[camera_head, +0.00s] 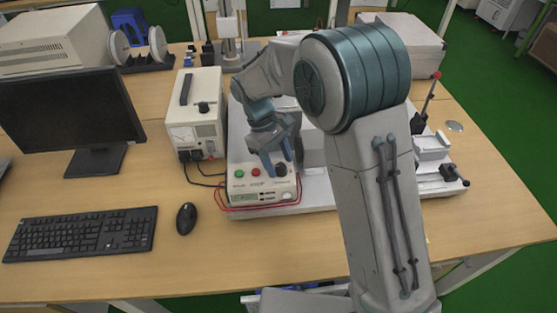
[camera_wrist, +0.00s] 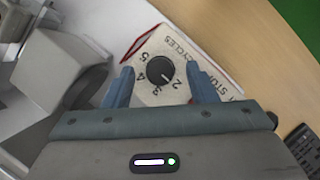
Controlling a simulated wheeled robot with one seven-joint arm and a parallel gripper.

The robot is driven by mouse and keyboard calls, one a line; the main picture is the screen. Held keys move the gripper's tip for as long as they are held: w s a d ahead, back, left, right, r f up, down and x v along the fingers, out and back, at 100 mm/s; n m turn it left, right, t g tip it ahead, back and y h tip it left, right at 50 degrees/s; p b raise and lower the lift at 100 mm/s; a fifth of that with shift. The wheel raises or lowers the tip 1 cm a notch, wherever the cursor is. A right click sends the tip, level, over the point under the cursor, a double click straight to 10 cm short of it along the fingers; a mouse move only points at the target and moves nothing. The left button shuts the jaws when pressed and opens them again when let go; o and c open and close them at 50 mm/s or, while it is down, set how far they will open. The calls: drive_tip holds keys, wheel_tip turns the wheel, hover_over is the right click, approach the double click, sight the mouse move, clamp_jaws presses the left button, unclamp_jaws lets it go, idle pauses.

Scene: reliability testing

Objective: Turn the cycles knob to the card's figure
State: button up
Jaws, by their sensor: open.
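The cycles knob (camera_wrist: 160,70) is round and black, on a pale panel (camera_wrist: 190,50) marked CYCLES and STOP. Figures 2, 3, 4 and 5 show around it, and its white pointer mark seems to lie toward the 2. In the head view, the knob (camera_head: 281,170) is at the upper right of the control box (camera_head: 264,186). My gripper (camera_wrist: 162,84) is open, with one blue finger on each side of the knob in the wrist view; I cannot tell whether they touch it. It also shows over the box in the head view (camera_head: 279,163). I cannot make out the card.
Green (camera_head: 239,173) and red (camera_head: 255,172) buttons sit left of the knob. A power supply (camera_head: 196,118) with cables stands left of the box. A mouse (camera_head: 186,218), keyboard (camera_head: 80,233) and monitor (camera_head: 70,108) are farther left. The desk front is clear.

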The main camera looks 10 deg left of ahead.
drive_tip(key=shift+d+f, duration=0.1)
drive_tip(key=shift+f, duration=0.15)
drive_tip(key=c, duration=1)
drive_tip(key=shift+m, duration=0.4)
drive_tip(key=m+y, duration=0.1)
drive_tip(key=m, duration=0.1)
drive_tip(key=m+g+p, duration=0.1)
drive_tip(key=m, duration=0.2)
drive_tip(key=shift+d+r+g+y, duration=0.1)
drive_tip(key=shift+d+g+y, duration=0.05)
drive_tip(key=shift+g+y, duration=0.2)
drive_tip(key=m+y, duration=0.1)
drive_tip(key=m, duration=0.2)
drive_tip(key=m+y, duration=0.1)
drive_tip(key=m, duration=0.2)
drive_tip(key=shift+w+d, duration=0.1)
